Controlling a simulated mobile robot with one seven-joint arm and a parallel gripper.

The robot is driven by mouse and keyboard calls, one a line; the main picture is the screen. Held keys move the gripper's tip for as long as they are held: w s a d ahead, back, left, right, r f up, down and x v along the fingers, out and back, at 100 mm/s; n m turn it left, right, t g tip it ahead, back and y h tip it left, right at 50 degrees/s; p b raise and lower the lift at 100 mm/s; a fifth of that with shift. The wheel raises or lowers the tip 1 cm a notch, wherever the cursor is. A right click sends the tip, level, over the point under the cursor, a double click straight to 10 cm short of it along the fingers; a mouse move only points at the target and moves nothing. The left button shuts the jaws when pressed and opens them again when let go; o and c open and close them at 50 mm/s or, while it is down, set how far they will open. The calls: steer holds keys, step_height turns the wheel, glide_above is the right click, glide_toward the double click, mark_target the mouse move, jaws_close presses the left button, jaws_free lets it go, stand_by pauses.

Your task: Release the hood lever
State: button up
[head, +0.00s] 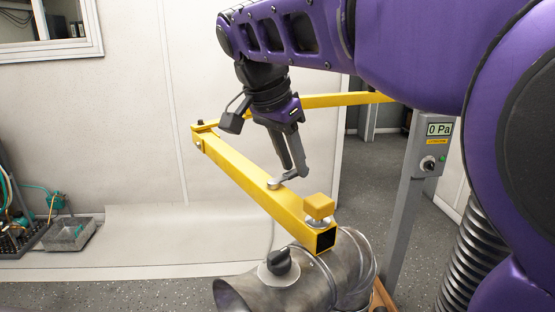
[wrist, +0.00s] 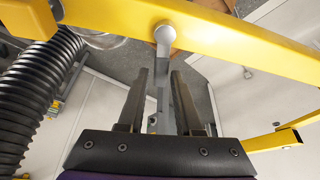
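A grey lever (head: 274,184) is mounted on the side of a yellow boom (head: 247,181). In the wrist view the lever (wrist: 164,36) has a round pivot on the boom (wrist: 225,42), and its arm points down toward my fingers. My gripper (wrist: 160,78) is open, with its fingertips on either side of the lever's line; whether they touch the lever cannot be told. In the head view my gripper (head: 294,172) points down right beside the lever and partly hides its arm. The metal hood (head: 235,294) hangs under the boom's near end and has a dark knob (head: 279,262).
A yellow block (head: 319,205) sits on top of the boom's near end. A grey post with a display reading 0 Pa (head: 439,129) stands to the right. Ribbed black hose (wrist: 35,100) shows at the wrist view's left.

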steer(key=shift+o, duration=1.2)
steer(key=shift+r, duration=0.1)
steer(key=v, duration=1.7)
steer(key=shift+r+p, duration=0.15)
steer(key=shift+p, duration=0.3)
steer(key=shift+d, duration=0.1)
